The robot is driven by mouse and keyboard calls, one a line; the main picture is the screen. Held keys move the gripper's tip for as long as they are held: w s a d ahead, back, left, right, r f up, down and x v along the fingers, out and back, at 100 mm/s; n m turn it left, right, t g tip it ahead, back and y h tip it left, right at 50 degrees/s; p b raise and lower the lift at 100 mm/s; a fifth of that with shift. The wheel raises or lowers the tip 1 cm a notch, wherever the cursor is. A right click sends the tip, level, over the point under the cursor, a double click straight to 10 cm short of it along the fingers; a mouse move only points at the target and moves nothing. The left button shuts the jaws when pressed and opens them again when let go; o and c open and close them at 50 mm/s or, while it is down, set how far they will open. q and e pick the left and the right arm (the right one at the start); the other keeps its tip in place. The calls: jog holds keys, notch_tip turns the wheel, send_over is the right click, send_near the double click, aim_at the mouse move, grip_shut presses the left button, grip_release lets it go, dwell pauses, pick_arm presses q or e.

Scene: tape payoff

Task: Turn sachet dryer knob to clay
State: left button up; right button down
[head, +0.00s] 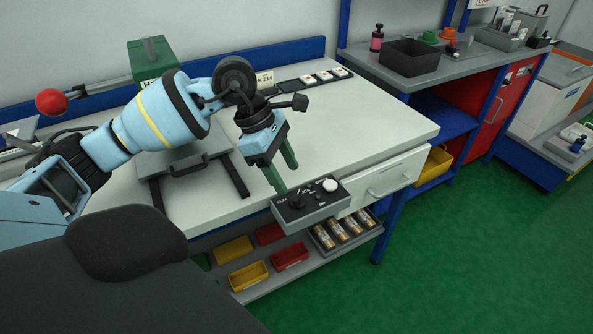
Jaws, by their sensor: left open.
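A grey control box with a black face (316,207) sits at the front edge of the white bench. A black knob (297,200) stands on the left part of its face, and a white round button (329,185) is at its right. The labels around the knob are too small to read, so its setting cannot be told. My left gripper (286,177) is open, its green fingers pointing down, just above and behind the knob. The fingers appear apart from the knob, with nothing between them. My right gripper is not in view.
A grey plate with a handle (188,165) lies on the bench, left of my gripper. A green box (150,57) and a strip of white switches (323,76) stand at the back. Below are a drawer (385,184) and a shelf with yellow and red bins (290,256).

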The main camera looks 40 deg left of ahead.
aim_at(297, 194)
pick_arm(q)
jog(key=shift+y, duration=0.3)
jog(key=x, duration=0.4)
jog(key=w+a+x, duration=0.1)
jog(key=x, duration=0.1)
jog(key=shift+f, duration=0.45)
jog(key=c, duration=1)
